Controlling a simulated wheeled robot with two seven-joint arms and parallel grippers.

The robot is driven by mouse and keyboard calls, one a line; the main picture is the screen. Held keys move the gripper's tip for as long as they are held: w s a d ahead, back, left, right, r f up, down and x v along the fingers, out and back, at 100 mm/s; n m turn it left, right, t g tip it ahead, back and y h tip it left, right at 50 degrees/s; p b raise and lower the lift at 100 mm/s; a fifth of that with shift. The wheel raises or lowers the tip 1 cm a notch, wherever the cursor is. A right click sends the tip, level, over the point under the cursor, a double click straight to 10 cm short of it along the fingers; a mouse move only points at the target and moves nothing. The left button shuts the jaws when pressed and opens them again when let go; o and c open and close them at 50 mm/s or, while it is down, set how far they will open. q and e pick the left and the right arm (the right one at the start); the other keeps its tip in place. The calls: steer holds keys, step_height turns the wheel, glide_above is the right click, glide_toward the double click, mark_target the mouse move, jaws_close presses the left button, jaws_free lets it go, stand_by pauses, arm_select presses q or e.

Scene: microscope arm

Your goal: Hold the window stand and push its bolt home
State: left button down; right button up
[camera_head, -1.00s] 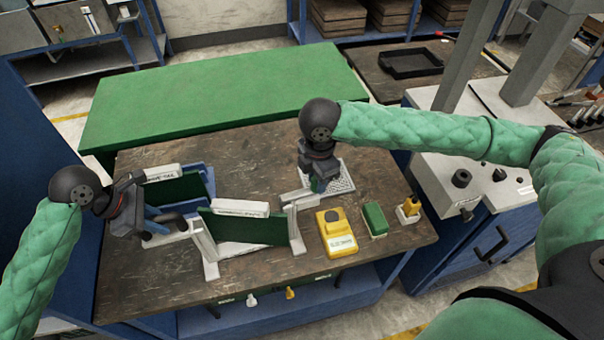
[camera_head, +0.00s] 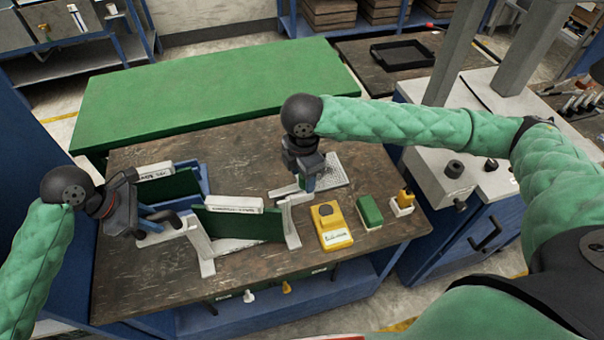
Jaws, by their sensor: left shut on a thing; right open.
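The window stand is a pale frame with upright legs (camera_head: 291,228) around a dark green panel (camera_head: 240,225) with a white labelled block on top, standing on the worn brown table. My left gripper (camera_head: 166,216) is shut on a pale part at the stand's left end; its fingers hide much of that part. My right gripper (camera_head: 308,184) is open, pointing down beside the pale bar (camera_head: 284,191) near the stand's right end. I cannot tell whether it touches the bar. The bolt cannot be made out at this size.
A second green panel with a blue bin (camera_head: 204,176) stands behind. A perforated pad (camera_head: 334,168) lies behind my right gripper. A yellow device (camera_head: 331,226), green block (camera_head: 370,212) and yellow-topped holder (camera_head: 402,202) stand to the right. The table's front left is clear.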

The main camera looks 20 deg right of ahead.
step_height(320, 180, up, 12)
stand_by(0.5)
steer(key=shift+f, duration=0.1)
arm_select(q)
steer(key=c, duration=1.1)
jaws_free()
steer(key=shift+c, duration=0.2)
